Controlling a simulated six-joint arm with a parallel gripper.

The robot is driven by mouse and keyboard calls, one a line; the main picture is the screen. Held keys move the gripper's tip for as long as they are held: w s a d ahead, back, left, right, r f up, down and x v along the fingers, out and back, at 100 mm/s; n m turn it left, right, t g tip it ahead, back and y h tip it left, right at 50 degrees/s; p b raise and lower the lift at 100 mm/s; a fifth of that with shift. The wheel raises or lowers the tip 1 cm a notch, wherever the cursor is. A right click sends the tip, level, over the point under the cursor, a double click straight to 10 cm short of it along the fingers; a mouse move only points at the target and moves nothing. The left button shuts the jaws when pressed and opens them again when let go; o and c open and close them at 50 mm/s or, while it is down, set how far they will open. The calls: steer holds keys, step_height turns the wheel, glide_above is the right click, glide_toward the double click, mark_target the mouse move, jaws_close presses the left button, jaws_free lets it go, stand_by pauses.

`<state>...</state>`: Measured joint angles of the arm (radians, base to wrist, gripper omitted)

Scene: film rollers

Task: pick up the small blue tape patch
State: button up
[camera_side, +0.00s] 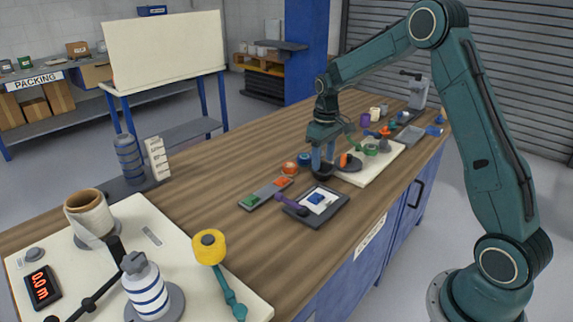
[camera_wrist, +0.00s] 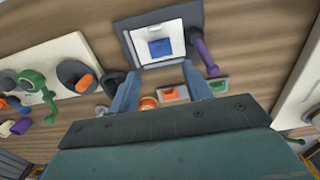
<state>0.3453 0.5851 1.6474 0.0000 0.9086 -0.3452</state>
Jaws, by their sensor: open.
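The small blue tape patch (camera_side: 316,199) lies on a white square on a dark grey plate (camera_side: 336,211) near the table's front edge. The patch also shows in the wrist view (camera_wrist: 161,47), near the top centre. A purple-handled tool (camera_side: 291,204) rests at the plate's left edge in the side view. My gripper (camera_side: 322,163) is above the table, behind the plate in the side view, with nothing seen between its fingers. In the wrist view my gripper (camera_wrist: 161,72) has its two blue-grey fingers apart, with the patch beyond the tips, roughly centred between them.
A grey strip with green and orange blocks (camera_side: 267,193) lies left of the plate. An orange roll (camera_side: 289,169) and a dark cup (camera_side: 322,173) are near my gripper. A cream board (camera_side: 385,164) holds several parts behind. Bare wood lies left of the strip.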

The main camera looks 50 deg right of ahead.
glide_above(321, 196)
steer(key=f, duration=0.7)
steer(key=shift+a+f, duration=0.3)
steer(key=shift+f, duration=0.1)
steer(key=shift+f, duration=0.1)
steer(key=shift+s+d+f, duration=0.1)
steer(key=shift+f, duration=1.15)
steer(key=shift+d+f, duration=0.1)
steer(key=shift+f, duration=1.15)
steer(key=shift+c, duration=0.4)
jaws_close()
